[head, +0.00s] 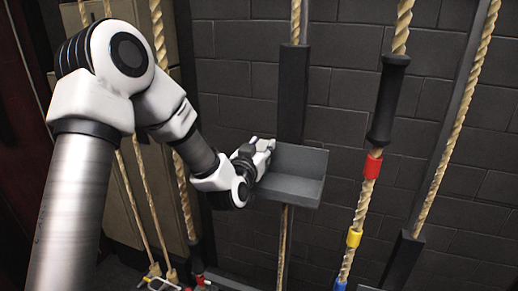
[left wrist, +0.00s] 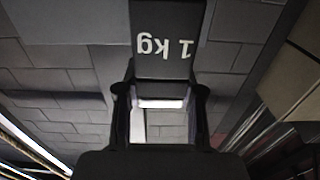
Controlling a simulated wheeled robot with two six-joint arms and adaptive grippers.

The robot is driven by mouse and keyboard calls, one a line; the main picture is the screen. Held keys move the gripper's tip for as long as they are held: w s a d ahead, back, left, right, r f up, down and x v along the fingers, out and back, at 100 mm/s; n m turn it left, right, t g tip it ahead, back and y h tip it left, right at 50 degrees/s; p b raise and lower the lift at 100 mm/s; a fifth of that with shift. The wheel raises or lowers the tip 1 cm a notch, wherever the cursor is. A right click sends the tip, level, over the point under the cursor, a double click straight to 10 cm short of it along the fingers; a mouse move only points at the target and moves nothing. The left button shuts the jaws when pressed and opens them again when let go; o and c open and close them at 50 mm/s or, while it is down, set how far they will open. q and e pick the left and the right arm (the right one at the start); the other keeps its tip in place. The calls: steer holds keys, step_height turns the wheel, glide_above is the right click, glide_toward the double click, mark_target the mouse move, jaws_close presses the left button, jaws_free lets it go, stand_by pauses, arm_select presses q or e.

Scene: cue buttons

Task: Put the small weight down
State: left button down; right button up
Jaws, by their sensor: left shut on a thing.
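The small weight (left wrist: 164,42) is a dark block marked "1 kg", upside down in the left wrist view. My left gripper (left wrist: 161,88) is shut on it, with one finger on each side. In the head view my left gripper (head: 264,148) is at the left end of a grey open-fronted tray (head: 298,160). I cannot make out the weight in the head view, and I cannot tell whether it touches the tray. My right gripper is not in view.
The tray is fixed below a dark upright bar (head: 292,95) on a rope. To its right hangs a rope with a black grip (head: 387,100) and red, yellow and blue bands. More ropes hang at the left, near my arm. A dark block wall (head: 235,60) is behind.

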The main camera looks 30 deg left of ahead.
arm_select(q)
steer(key=shift+s+a+r, duration=0.1)
steer(key=shift+a+r, duration=0.05)
steer(key=shift+a, duration=0.4)
steer(key=shift+a+f, duration=0.15)
steer(key=shift+f, duration=0.05)
steer(key=f+p, duration=0.2)
steer(key=f, duration=0.1)
steer(key=shift+w+d+f, duration=0.15)
steer(key=shift+w+d, duration=0.05)
steer(key=shift+w+f, duration=0.1)
steer(key=shift+s, duration=0.2)
steer(key=shift+s+a+b, duration=0.1)
steer(key=shift+b, duration=0.3)
steer(key=c, duration=0.7)
jaws_free()
steer(key=shift+f, duration=0.1)
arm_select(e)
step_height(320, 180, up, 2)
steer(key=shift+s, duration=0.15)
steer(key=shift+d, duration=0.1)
